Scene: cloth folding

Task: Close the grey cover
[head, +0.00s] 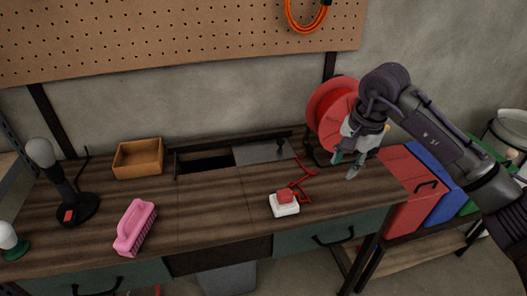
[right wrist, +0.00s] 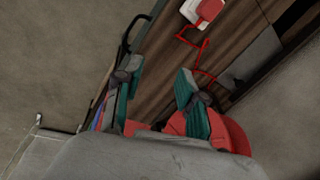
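The grey cover (head: 252,154) is a flat panel at the back of the wooden workbench (head: 200,212), with a small dark knob (head: 280,146) near its right end. It lies over the right part of a recess; the left part is a dark open slot (head: 205,164). In the right wrist view part of the cover (right wrist: 252,58) shows at the upper right. My right gripper (head: 345,165) is open and empty, right of the cover and above the bench's right end. Its spread fingers show in the right wrist view (right wrist: 158,76). My left gripper is not in view.
A red spool (head: 325,108) stands behind my right gripper. A wooden tray (head: 138,158), pink brush (head: 135,228) and lamp (head: 58,182) stand left. The bench's middle is clear.

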